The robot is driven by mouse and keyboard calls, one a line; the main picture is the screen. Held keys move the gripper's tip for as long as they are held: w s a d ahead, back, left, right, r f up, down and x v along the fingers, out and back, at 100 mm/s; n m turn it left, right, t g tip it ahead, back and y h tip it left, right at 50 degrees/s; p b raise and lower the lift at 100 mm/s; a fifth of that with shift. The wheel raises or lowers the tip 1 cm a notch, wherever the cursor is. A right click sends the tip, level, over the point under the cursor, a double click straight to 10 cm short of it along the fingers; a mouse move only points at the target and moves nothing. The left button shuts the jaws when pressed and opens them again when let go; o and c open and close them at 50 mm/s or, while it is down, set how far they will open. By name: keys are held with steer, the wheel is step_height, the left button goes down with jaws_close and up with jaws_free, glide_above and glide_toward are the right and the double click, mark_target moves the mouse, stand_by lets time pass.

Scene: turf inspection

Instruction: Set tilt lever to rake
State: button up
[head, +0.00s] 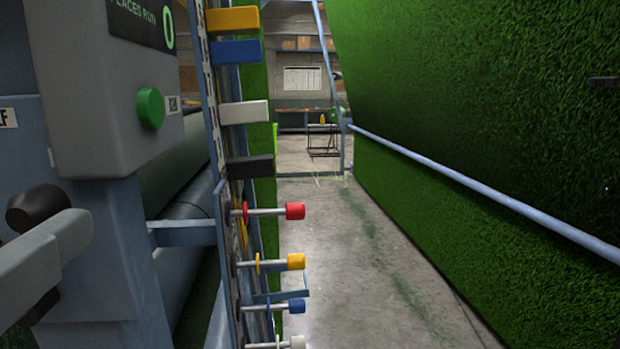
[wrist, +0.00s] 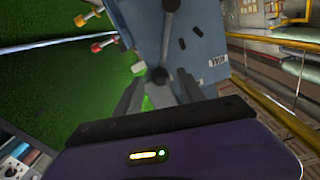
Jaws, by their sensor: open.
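The tilt lever (wrist: 165,45) shows in the wrist view as a dark grey bar on a blue-grey panel (wrist: 205,30). It runs from a round pivot at the top edge down to a rounded end. My gripper (wrist: 157,88) is open, with its two grey fingers either side of the lever's lower end. I cannot tell whether they touch it. A white label (wrist: 217,61) sits on the panel, too small to read surely, and two short dark marks lie beside the lever. In the head view I cannot make out my gripper's fingers or which setting the lever is in.
A grey control box with a green button (head: 151,108) stands at left in the head view. A post beside it carries coloured blocks and pegs with red (head: 295,211), yellow and blue ends. A green turf wall with a pale rail (head: 480,188) is at right. Concrete floor (head: 350,250) lies clear between.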

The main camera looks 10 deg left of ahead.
steer(key=shift+x, duration=0.8)
jaws_close()
stand_by(0.9)
